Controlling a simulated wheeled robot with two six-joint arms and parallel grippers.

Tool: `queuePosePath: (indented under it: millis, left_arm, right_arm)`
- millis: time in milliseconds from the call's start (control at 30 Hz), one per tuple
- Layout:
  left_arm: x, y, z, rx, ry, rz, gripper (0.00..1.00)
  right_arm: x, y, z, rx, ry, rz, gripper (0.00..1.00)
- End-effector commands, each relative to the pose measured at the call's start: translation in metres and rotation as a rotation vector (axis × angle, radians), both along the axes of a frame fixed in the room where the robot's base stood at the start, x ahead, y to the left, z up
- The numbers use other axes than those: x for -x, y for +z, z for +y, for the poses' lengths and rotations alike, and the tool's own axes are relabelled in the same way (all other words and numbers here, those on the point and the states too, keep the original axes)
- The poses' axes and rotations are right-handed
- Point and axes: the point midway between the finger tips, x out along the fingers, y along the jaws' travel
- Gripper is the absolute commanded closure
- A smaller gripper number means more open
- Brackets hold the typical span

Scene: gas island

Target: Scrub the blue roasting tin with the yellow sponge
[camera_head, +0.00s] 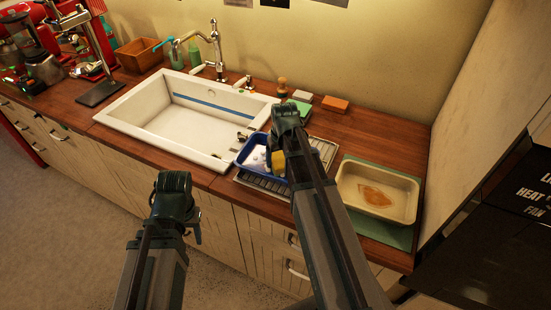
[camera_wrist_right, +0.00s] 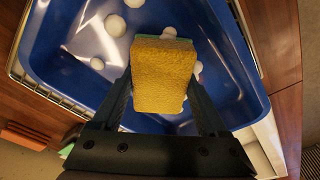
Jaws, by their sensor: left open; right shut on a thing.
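The blue roasting tin (camera_head: 241,157) stands on a metal drainer right of the sink; it fills much of the right wrist view (camera_wrist_right: 52,60). Several white foam blobs (camera_wrist_right: 114,25) lie in it. The yellow sponge (camera_wrist_right: 165,80), with a green layer at its far edge, is held between the fingers of my right gripper (camera_wrist_right: 163,108) over the tin. I cannot tell whether it touches the tin's floor. The sponge also shows in the head view (camera_head: 279,161), partly hidden by my right arm. My left gripper (camera_head: 188,218) is apart from everything, in front of the counter, its fingers mostly hidden.
A white sink (camera_head: 150,113) with a tap (camera_head: 217,55) lies left of the tin. The drainer (camera_head: 262,184) is under the tin. A cream dish with a brown stain (camera_head: 352,172) sits on a green mat (camera_head: 388,230) at right. An orange block (camera_head: 335,104) lies behind.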

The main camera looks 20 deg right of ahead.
Motion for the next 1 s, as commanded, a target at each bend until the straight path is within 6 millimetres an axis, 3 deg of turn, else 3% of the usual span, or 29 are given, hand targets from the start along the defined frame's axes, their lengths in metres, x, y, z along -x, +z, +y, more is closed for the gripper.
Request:
queuePosePath:
  millis: [533,1000]
  left_arm:
    - [0.0,0.001,0.0,0.0,0.0,0.0,0.5]
    - [0.0,0.001,0.0,0.0,0.0,0.0,0.5]
  right_arm:
    - [0.025,0.001,-0.023,0.001,-0.003,0.004,0.68]
    - [0.035,0.0,-0.034,0.001,-0.002,0.002,0.68]
